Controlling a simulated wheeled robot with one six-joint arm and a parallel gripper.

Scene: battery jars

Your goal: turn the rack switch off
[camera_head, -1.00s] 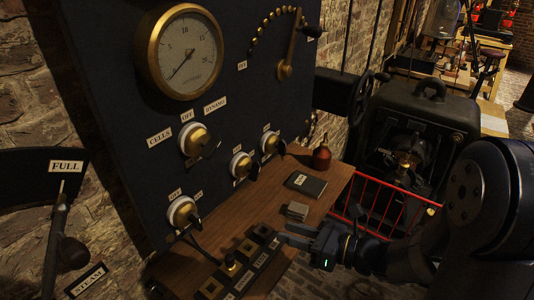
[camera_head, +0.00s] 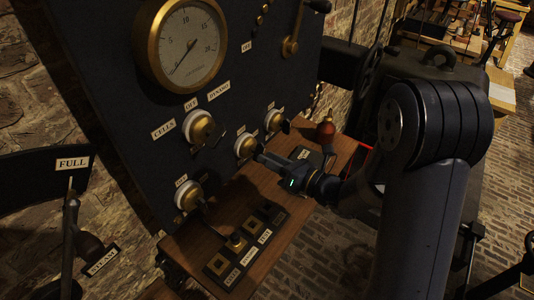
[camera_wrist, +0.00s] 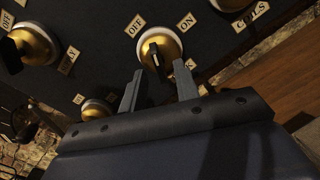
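My gripper (camera_head: 262,158) is at the dark panel, close to the middle small brass switch (camera_head: 244,146). In the wrist view, my gripper (camera_wrist: 160,68) is open, and its two fingers point at a brass switch (camera_wrist: 164,44) with a white rim and a black lever. Other small switches sit lower left (camera_head: 187,195) and upper right (camera_head: 274,121). No rack label is readable.
A larger CELLS/OFF/DYNAMO switch (camera_head: 202,128) and a round gauge (camera_head: 187,45) are above. My arm hides part of the right side.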

